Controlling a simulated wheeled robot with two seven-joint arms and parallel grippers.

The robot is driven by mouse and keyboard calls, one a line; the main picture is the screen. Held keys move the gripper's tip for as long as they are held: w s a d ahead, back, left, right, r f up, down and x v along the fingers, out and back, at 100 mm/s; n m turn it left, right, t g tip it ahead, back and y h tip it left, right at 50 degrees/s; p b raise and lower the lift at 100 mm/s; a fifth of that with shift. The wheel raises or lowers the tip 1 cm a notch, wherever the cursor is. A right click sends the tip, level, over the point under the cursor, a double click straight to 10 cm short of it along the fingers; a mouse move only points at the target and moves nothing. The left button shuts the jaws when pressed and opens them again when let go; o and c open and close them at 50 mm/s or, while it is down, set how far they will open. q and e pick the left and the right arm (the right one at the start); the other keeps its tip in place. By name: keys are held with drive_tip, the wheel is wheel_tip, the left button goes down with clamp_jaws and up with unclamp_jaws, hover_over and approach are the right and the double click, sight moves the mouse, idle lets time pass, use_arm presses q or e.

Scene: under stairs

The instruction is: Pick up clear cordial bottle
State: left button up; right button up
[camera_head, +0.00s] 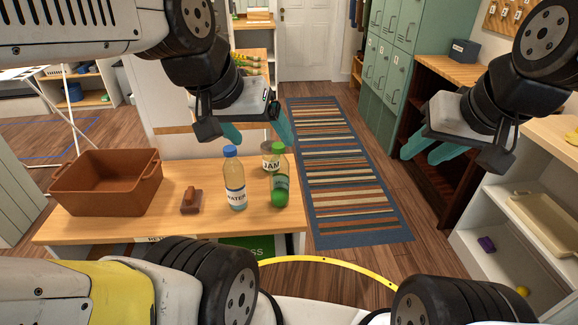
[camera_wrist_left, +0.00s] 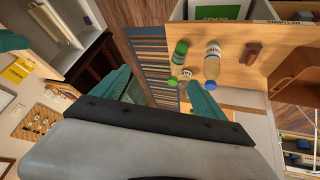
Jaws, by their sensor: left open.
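Two bottles stand on the wooden table; I cannot tell for certain which is the clear cordial bottle. One is clear with a blue cap and a WATER label (camera_head: 236,186); it also shows in the left wrist view (camera_wrist_left: 213,63). The other has a green cap and green label (camera_head: 280,178); it also shows in the left wrist view (camera_wrist_left: 179,57). My left gripper (camera_head: 257,128) is open and empty, above and beyond the bottles; its fingers also frame the left wrist view (camera_wrist_left: 160,93). My right gripper (camera_head: 430,149) is open and empty, off to the right.
A JAM jar (camera_head: 268,160) stands close behind the green-capped bottle. A brown handled block (camera_head: 191,203) and a brown open crate (camera_head: 76,202) are to the left on the table (camera_head: 272,222). A striped rug (camera_head: 345,190) lies right of it. Shelves (camera_head: 500,220) stand at right.

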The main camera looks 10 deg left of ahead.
use_arm(q)
drive_tip(key=w+a+f+g, duration=0.1)
drive_tip(key=w+g, duration=0.1)
drive_tip(key=w, duration=0.7)
drive_tip(key=g+y, duration=0.2)
drive_tip(key=g, duration=0.2)
hover_over(278, 158)
drive_tip(key=w, duration=0.2)
drive_tip(key=f, duration=0.9)
drive_tip(key=a+f, duration=0.1)
drive_tip(key=f, duration=0.4)
drive_tip(key=shift+s+f, duration=0.1)
drive_tip(key=shift+f, duration=0.05)
drive_tip(key=f, duration=0.8)
drive_tip(key=shift+d, duration=0.35)
clamp_jaws()
